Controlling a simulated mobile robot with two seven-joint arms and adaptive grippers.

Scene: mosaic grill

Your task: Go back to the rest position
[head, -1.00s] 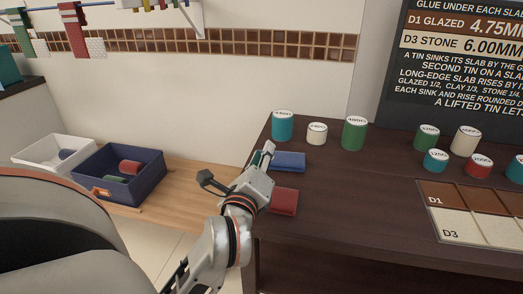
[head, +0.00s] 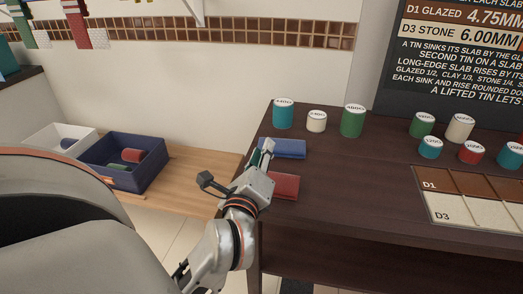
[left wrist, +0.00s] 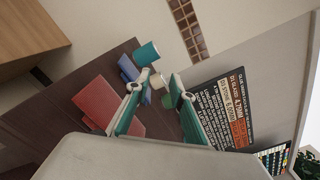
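My left gripper (head: 262,154) is in the head view, over the left edge of the dark table (head: 345,205), beside a blue block-like item (head: 289,148) and a red one (head: 284,186). In the left wrist view, the two green-padded fingers of my left gripper (left wrist: 158,98) stand apart with nothing held between them. The red item (left wrist: 98,103) and a teal tin (left wrist: 147,53) show beyond the fingers. My right gripper is in neither view.
Teal (head: 283,113), cream (head: 316,121) and green (head: 352,121) tins stand at the table's back left. More tins and a slab panel (head: 470,222) are at right. A navy crate (head: 150,172) and a white crate (head: 40,140) stand on the lower wooden surface (head: 205,180).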

